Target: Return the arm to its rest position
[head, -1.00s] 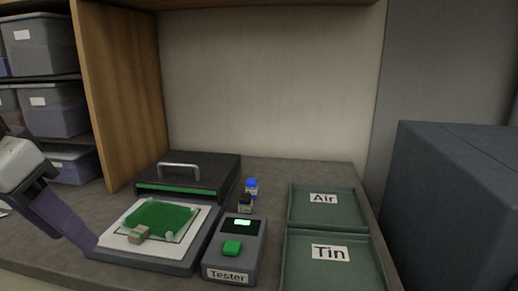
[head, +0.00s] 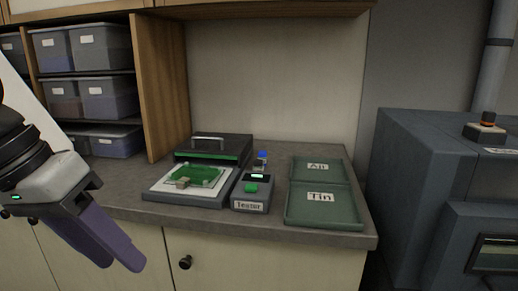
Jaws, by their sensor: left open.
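My left gripper (head: 112,243) is at the lower left of the head view, in front of the cabinet and left of the counter's front edge. Its two purple fingers point down and to the right, with nothing seen between them. It is open and apart from everything on the counter. The rest of the left arm runs off the left edge. My right gripper does not show.
A grey machine (head: 408,190) stands right.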

